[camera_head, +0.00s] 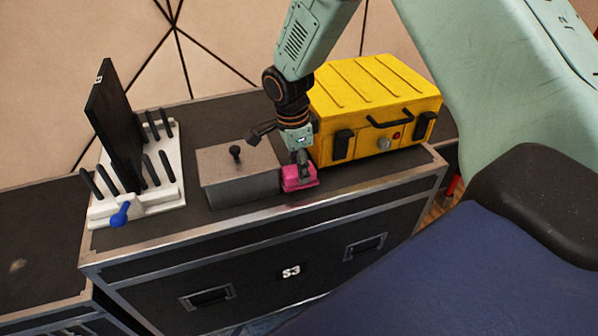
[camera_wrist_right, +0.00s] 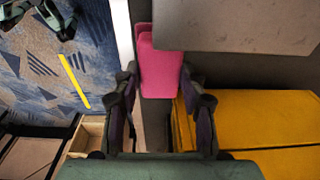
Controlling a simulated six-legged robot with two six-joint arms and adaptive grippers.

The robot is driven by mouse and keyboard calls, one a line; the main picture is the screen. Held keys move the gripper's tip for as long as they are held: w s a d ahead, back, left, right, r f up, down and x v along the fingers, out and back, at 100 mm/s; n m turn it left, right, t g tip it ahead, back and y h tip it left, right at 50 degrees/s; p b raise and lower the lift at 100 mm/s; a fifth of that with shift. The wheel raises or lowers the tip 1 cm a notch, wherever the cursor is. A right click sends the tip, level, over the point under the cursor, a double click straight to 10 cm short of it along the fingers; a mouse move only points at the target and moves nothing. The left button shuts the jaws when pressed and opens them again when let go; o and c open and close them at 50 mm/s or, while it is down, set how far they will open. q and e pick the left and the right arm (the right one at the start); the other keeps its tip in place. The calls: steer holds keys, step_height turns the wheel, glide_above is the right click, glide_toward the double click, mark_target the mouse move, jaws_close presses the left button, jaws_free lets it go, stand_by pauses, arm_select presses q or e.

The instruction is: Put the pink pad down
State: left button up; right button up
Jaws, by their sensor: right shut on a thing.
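The pink pad (camera_head: 298,179) is at the front part of the black case top (camera_head: 290,205), between the grey metal box and the yellow case. My right gripper (camera_head: 302,162) points down and is shut on the pad from above. In the right wrist view the pad (camera_wrist_right: 160,68) sits between the two fingertips of the right gripper (camera_wrist_right: 158,88). I cannot tell whether the pad's underside touches the case top. My left gripper is in neither view.
The grey box (camera_head: 240,178) with a black knob stands close left of the pad. The yellow case (camera_head: 370,100) stands close right. A white rack (camera_head: 165,185) with black pegs, a dark upright panel (camera_head: 115,125) and a blue-handled clamp (camera_head: 121,214) are further left.

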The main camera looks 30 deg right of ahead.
steer(key=shift+f, duration=1.1)
steer(key=shift+w, duration=0.15)
steer(key=shift+f, duration=0.1)
steer(key=o, duration=1.1)
steer(key=shift+f, duration=0.1)
